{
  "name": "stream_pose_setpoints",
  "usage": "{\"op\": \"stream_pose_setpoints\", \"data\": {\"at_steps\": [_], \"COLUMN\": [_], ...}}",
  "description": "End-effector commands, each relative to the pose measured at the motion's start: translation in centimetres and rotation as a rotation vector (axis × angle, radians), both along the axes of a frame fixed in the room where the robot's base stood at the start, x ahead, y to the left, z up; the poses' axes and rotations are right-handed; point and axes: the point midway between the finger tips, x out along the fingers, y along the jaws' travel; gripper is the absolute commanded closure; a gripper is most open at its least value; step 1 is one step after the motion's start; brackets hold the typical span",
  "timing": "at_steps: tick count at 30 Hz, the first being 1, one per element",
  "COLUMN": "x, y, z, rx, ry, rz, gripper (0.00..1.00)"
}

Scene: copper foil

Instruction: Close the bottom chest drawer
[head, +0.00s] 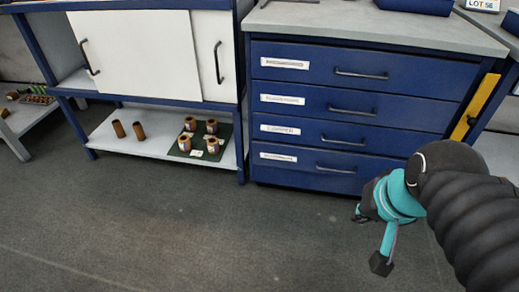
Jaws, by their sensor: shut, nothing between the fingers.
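The blue drawer chest (257,110) stands right of centre, with several drawers stacked under a grey top. The bottom drawer (300,175) has a white label at its left and a dark bar handle (336,169). Its front looks nearly in line with the drawers above; I cannot tell whether a small gap is left. My gripper (381,262) is shut and empty, at the lower right, in front of the chest's right side and pointing down. It looks apart from the drawer. My arm hides the chest's lower right corner.
A blue-framed cabinet (140,55) with white doors stands left of the chest. Its low shelf (110,140) holds several copper-brown rolls and a dark green mat (222,132). A yellow strip (482,108) runs along the chest's right side. The grey floor in front is clear.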

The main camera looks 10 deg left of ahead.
Motion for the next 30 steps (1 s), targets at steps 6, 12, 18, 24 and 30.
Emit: {"op": "stream_pose_setpoints", "data": {"at_steps": [6,12,18,24,30], "x": [2.7,6.1,10.9,17.0,24.0], "y": [6.0,11.5,15.8,18.6,19.5], "z": [-3.6,-5.6,-7.4,-9.9,-14.0], "rx": [0.369,0.679,0.944,1.173,1.378], "ry": [0.289,0.599,0.931,1.277,1.628], "rz": [-0.285,-0.595,-0.929,-1.270,-1.610], "gripper": [1.00,1.00,1.00,1.00,1.00]}}
